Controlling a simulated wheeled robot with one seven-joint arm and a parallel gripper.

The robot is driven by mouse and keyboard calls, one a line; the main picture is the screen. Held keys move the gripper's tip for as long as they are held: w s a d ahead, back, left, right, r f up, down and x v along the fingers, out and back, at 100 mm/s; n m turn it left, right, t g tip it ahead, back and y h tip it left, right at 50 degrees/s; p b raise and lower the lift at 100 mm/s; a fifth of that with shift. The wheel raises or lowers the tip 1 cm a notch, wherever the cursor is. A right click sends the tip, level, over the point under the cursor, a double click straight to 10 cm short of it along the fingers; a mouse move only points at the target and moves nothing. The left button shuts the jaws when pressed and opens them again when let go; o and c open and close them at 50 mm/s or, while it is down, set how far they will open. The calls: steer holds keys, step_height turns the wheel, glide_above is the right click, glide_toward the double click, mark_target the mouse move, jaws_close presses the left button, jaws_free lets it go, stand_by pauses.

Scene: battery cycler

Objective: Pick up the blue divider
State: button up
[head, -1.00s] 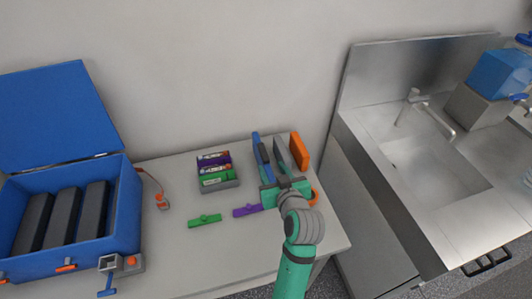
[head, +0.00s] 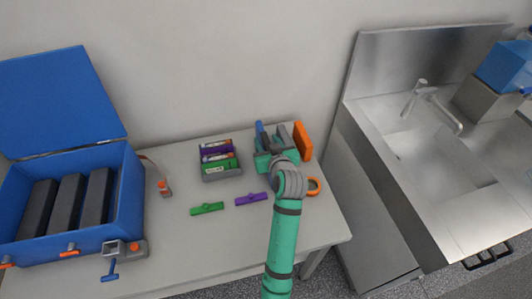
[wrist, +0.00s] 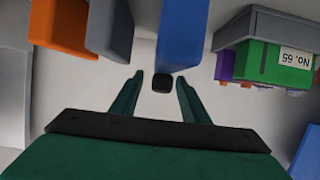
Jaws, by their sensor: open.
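The blue divider (head: 260,128) stands upright near the back of the table, left of a grey divider (head: 285,136) and an orange divider (head: 304,141). My gripper (head: 276,155) is in front of the blue and grey dividers and hides their lower parts. In the wrist view, the blue divider (wrist: 184,36) is ahead of the right-hand fingertip, not between the fingers. The grey divider (wrist: 109,27) and orange divider (wrist: 63,25) are to the left there. My open gripper (wrist: 162,80) has two green fingers apart, with a small dark block (wrist: 161,85) showing between them.
A grey holder (head: 222,173) with several coloured packs stands left of my gripper. A green piece (head: 207,209), a purple piece (head: 252,199) and an orange ring (head: 315,186) lie on the table. A blue case (head: 128,205) is at left; a sink (head: 440,165) is at right.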

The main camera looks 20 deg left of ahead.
steer(key=shift+w+a+f, duration=0.1)
steer(key=shift+w+a, duration=0.05)
steer(key=shift+w, duration=0.05)
jaws_close()
steer(key=shift+r, duration=0.2)
